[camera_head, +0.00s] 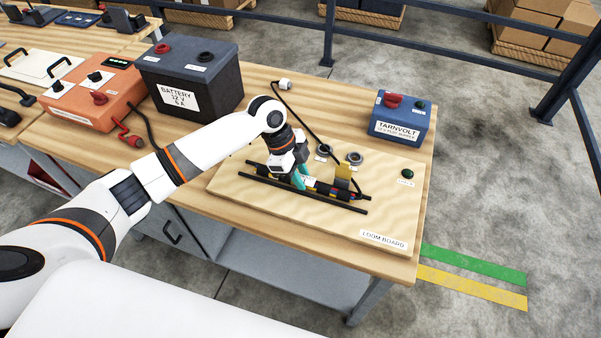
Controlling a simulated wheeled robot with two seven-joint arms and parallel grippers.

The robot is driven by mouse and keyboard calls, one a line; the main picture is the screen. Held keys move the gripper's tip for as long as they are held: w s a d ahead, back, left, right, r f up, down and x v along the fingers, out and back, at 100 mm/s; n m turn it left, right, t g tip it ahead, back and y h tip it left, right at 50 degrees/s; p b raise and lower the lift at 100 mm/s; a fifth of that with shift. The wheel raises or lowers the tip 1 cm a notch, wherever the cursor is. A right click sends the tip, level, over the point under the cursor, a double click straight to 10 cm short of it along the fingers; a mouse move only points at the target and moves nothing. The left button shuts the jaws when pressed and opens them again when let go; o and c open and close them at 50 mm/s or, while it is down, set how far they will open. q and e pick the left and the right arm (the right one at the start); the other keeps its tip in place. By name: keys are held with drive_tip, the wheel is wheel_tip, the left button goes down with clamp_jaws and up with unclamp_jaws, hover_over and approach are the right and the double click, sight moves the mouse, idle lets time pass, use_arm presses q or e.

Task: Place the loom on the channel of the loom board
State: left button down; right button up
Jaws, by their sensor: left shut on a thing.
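The loom board (388,212) is a pale wooden panel lying on the bench, with a label at its front right. Its channel (345,206) is marked by two dark parallel rails. The loom (327,188), a dark bundle with red and blue parts and a yellowish tag (343,176), lies along the channel between the rails, as far as I can see. My left gripper (299,182) points down with teal fingertips, shut on the loom at the channel. The gripper hides part of the loom, so whether it rests on the board is unclear. My right gripper is not in view.
A black battery (190,75), an orange unit (92,98) and a blue Tarnvolt box (399,118) stand on the wooden bench. A thin black cable runs to a white connector (284,85). Round fittings (355,158) and a green button (408,173) sit on the board.

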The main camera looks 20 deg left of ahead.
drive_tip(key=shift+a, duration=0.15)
use_arm(q)
drive_tip(key=shift+f, duration=0.1)
drive_tip(key=c, duration=1.2)
unclamp_jaws()
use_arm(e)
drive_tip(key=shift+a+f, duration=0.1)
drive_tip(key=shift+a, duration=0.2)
use_arm(q)
drive_tip(key=b+v, duration=0.1)
drive_tip(key=v, duration=1.1)
drive_tip(key=shift+b, duration=0.35)
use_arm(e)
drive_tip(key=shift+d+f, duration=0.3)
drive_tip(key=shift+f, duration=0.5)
